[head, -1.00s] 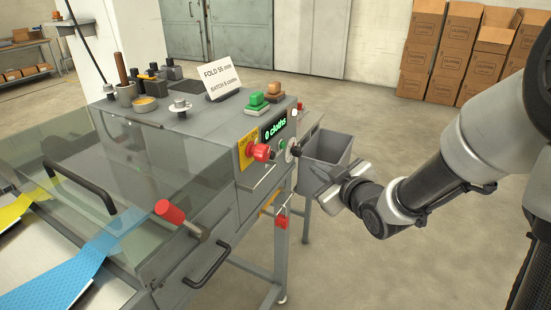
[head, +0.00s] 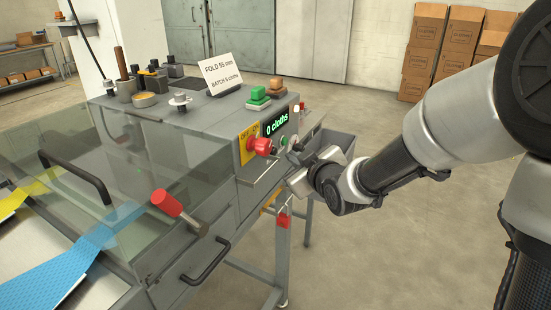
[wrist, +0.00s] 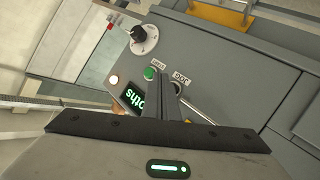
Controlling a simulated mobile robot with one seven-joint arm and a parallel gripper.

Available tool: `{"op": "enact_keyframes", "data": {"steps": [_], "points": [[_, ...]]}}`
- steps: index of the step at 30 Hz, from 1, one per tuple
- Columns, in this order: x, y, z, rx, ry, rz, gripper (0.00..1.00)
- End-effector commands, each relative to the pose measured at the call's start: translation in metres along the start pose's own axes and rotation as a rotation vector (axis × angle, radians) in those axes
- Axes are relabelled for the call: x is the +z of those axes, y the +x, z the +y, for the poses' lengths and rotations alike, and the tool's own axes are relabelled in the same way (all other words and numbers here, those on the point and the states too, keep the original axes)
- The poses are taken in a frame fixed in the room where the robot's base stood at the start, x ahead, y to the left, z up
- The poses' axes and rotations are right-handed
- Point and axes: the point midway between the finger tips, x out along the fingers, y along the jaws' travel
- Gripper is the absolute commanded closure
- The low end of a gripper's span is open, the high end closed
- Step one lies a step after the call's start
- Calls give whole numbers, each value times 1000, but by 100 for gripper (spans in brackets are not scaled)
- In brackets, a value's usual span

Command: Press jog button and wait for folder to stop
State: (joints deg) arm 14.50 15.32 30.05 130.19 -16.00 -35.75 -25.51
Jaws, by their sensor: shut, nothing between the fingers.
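The grey folder machine (head: 215,215) has a control panel with a green display (head: 276,123) reading "0 cloths". A round green button (wrist: 150,73) is visible in the wrist view; it also shows beside the display in the head view (head: 284,140). A small label (wrist: 182,78), seemingly "JOG", lies just right of it; the button belonging to that label is not visible, apparently hidden behind my fingers. My gripper (wrist: 165,85) is shut and empty, its fingertips close in front of the panel; I cannot tell whether they touch. Blue cloth (head: 75,262) lies on the folder's left.
A red mushroom knob (head: 263,146) on a yellow plate sits left of the display. A black dial (wrist: 140,35) is near the green button. A grey bin (head: 338,143) stands behind my gripper. A red-handled lever (head: 167,202) projects at the front. Open floor lies to the right.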

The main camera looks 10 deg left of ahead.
Motion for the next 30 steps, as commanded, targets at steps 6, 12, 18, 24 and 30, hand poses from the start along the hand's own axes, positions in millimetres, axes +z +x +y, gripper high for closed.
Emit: {"op": "enact_keyframes", "data": {"steps": [6,12,18,24,30], "points": [[-6,8,-7,-1,1,0,100],[-7,9,-6,0,2,-1,100],[-7,8,-6,0,2,0,100],[-7,8,-6,0,2,0,100],[-6,8,-6,-1,2,0,100]]}}
